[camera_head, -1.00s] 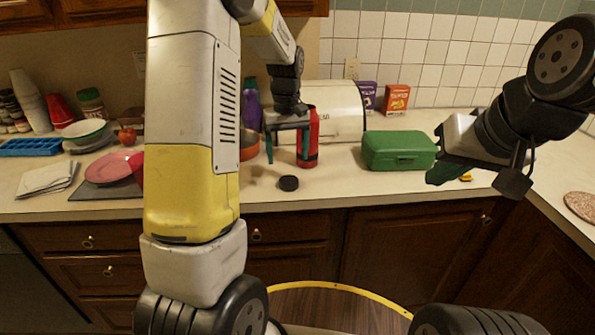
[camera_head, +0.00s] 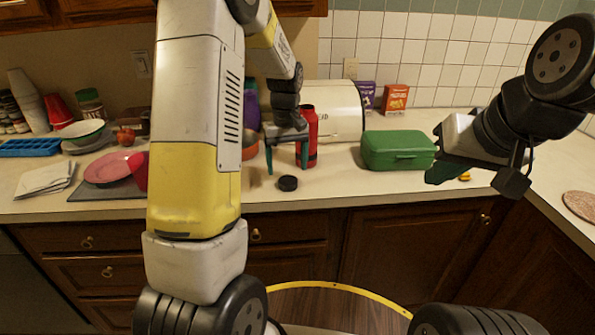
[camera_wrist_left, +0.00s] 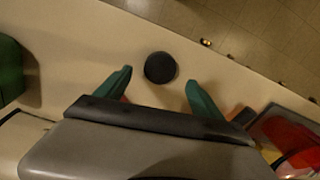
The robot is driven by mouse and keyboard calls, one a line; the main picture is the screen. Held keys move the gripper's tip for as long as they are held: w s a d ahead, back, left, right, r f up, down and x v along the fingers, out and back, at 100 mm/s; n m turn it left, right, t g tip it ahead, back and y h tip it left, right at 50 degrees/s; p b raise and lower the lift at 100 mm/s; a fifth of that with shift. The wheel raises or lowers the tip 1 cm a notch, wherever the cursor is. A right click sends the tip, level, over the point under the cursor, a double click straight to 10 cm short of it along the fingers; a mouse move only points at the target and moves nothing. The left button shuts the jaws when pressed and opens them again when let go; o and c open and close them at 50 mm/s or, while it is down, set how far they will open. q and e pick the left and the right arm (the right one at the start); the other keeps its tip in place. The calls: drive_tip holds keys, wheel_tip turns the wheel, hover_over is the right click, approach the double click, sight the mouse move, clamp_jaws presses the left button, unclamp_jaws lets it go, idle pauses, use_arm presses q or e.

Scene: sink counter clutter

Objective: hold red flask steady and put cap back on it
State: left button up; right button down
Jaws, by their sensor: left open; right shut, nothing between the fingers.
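The red flask (camera_head: 312,138) stands upright on the counter, partly behind my left gripper in the head view. The black cap (camera_head: 288,183) lies on the counter near the front edge, apart from the flask. My left gripper (camera_head: 286,168) is open and empty, pointing down just behind the cap and in front of the flask. In the left wrist view, the cap (camera_wrist_left: 160,68) is centred just beyond the two green fingertips (camera_wrist_left: 158,78), not gripped. My right gripper (camera_head: 436,174) is shut and empty, in front of the green box.
A green box (camera_head: 398,150) stands right of the flask, with a cream cylindrical container (camera_head: 345,110) behind. Purple (camera_head: 367,96) and orange (camera_head: 396,99) boxes are at the wall. A pink plate (camera_head: 108,168) lies at the left. The counter around the cap is clear.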

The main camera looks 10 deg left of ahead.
sight(288, 180)
use_arm(q)
wheel_tip(288, 180, down, 4)
drive_tip(key=shift+s+d+f, duration=0.1)
drive_tip(key=shift+s+f, duration=0.05)
idle(0.3)
drive_tip(key=c, duration=1.4)
